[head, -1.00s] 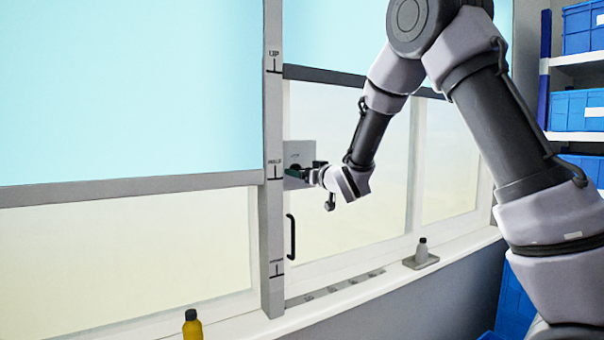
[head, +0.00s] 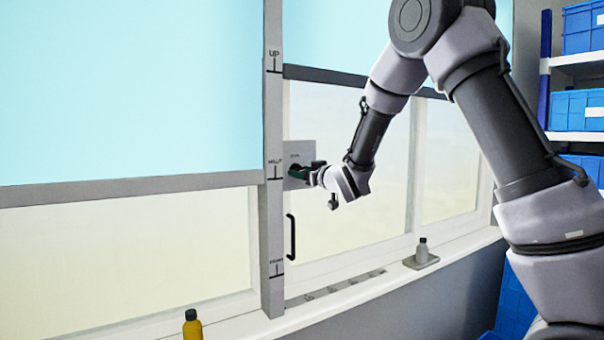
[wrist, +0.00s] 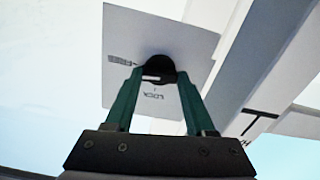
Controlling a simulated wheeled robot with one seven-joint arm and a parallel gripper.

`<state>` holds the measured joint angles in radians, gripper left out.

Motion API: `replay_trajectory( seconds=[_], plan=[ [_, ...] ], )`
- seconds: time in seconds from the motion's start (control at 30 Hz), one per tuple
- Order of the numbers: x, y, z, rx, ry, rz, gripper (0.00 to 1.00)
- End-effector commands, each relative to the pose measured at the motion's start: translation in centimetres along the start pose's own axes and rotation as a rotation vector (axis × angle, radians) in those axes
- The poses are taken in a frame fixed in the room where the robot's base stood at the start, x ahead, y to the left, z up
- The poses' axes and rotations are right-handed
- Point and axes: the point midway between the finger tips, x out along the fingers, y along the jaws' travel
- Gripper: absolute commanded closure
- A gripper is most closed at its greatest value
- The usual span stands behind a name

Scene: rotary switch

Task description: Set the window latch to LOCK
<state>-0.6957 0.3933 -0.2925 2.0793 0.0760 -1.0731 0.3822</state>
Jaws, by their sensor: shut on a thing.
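The window latch shows in the wrist view as a round black knob (wrist: 157,68) on a pale square plate (wrist: 190,42). The plate carries a FREE label to the left of the knob and a LOCK label just below it, upside down. The knob has a white mark on its near side, on the side of LOCK; whether it lines up exactly I cannot tell. My gripper (wrist: 160,75) is shut on the knob, one green finger on each side. In the head view the plate (head: 299,152) sits beside the window post, and my gripper (head: 310,175) largely hides the knob.
A post (head: 273,110) with UP, a middle and a lower mark stands left of the latch. A black handle (head: 291,237) is below. Blue bins (head: 575,110) are on shelves at right.

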Motion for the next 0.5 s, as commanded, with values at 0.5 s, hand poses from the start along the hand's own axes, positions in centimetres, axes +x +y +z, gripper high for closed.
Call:
replay_trajectory(
  seconds=[0.5],
  plan=[
    [-0.02,0.03,0.05,-0.471,-0.001,0.0,1.0]
  ],
)
